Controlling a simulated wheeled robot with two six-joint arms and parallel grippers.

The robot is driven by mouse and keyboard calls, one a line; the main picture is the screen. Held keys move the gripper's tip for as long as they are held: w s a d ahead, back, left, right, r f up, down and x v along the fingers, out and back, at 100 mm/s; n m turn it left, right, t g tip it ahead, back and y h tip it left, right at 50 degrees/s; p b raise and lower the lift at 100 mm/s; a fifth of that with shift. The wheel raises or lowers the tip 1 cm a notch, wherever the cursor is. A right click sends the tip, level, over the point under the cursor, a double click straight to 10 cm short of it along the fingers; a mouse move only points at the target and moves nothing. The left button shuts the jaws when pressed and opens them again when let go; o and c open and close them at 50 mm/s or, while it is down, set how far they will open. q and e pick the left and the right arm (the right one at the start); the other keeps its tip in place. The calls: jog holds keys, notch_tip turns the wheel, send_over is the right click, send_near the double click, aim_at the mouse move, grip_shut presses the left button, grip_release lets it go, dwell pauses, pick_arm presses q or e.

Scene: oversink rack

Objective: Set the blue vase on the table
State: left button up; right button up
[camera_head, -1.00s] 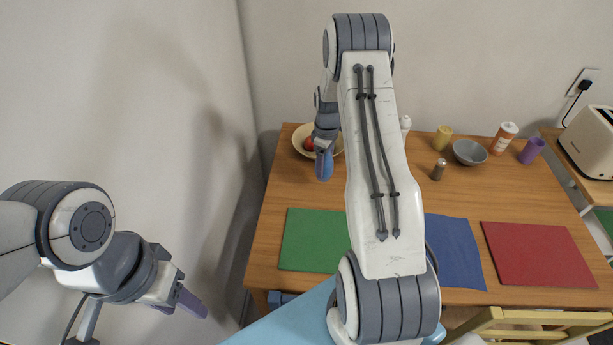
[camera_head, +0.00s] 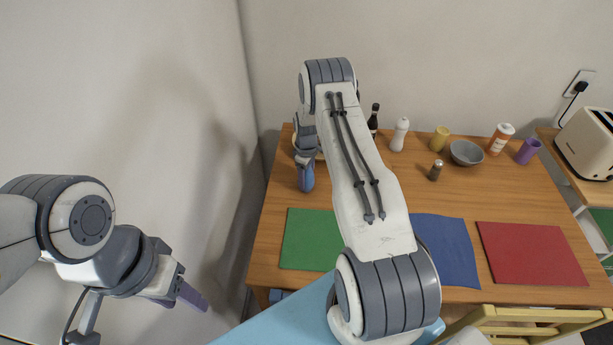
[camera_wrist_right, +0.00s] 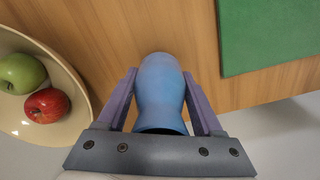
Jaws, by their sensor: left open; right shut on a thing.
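The blue vase (camera_wrist_right: 160,85) is between the fingers of my right gripper (camera_wrist_right: 162,95), which is shut on it, in the right wrist view. In the head view the vase (camera_head: 306,180) hangs below my right gripper (camera_head: 305,160) at the left part of the wooden table (camera_head: 410,184), behind the green mat. I cannot tell whether its base touches the table. My left gripper (camera_head: 192,296) is open and empty, off the table at the lower left.
A bowl (camera_wrist_right: 75,92) with a green and a red apple is close beside the vase. The green mat (camera_head: 307,240), blue mat (camera_head: 447,250) and red mat (camera_head: 531,254) lie along the front. A dark bottle (camera_head: 373,120), white shaker (camera_head: 399,135) and grey bowl (camera_head: 466,153) stand behind.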

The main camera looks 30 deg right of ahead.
jog(key=shift+f, duration=0.15)
jog(key=o, duration=1.5)
jog(key=shift+o, duration=0.2)
